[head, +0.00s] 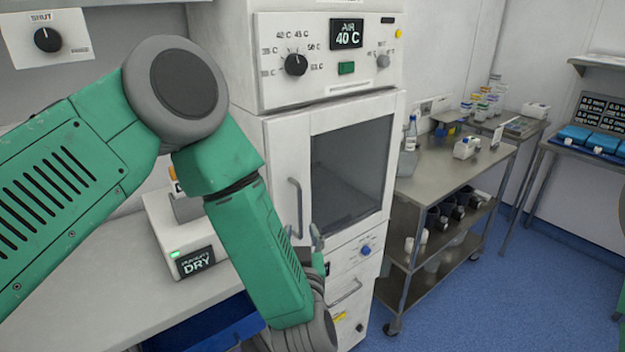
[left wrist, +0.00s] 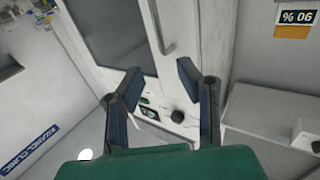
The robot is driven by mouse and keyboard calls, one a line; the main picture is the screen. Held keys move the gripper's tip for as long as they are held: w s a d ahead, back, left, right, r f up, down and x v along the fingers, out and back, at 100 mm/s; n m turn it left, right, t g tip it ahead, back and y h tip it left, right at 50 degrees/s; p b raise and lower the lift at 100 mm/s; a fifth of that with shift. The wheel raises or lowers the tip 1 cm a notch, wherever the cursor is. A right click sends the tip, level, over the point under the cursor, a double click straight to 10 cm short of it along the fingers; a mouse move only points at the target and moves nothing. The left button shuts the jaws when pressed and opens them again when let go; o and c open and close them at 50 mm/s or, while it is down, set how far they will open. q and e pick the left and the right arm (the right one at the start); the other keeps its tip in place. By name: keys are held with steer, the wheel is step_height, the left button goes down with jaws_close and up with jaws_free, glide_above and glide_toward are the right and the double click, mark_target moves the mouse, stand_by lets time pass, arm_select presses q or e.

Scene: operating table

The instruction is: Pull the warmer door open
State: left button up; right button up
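The warmer door (head: 285,150) is a white panel with a dark window (head: 350,175) in the tall white cabinet, and it looks closed. Its vertical bar handle (head: 296,207) is on the door's left side. In the left wrist view the handle (left wrist: 162,28) lies beyond the fingers, near the top. My left gripper (head: 318,243) is in front of the cabinet, low and right of the handle, largely hidden by my forearm. In the left wrist view the gripper (left wrist: 158,85) is open, with nothing between its fingers. My right gripper is not in view.
A control panel (head: 330,60) reading 40 C sits above the door. A drawer front with a blue knob (head: 366,250) is below. A counter with a DRY-labelled device (head: 180,240) stands left. A steel cart (head: 440,170) stands right, with blue floor beyond.

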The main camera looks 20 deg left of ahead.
mark_target(300, 199)
arm_select(q)
steer(key=p+x, duration=0.2)
steer(key=x, duration=1.1)
steer(key=shift+w+a+f, duration=0.1)
steer(key=shift+a, duration=0.1)
jaws_close()
steer(key=shift+d, duration=0.2)
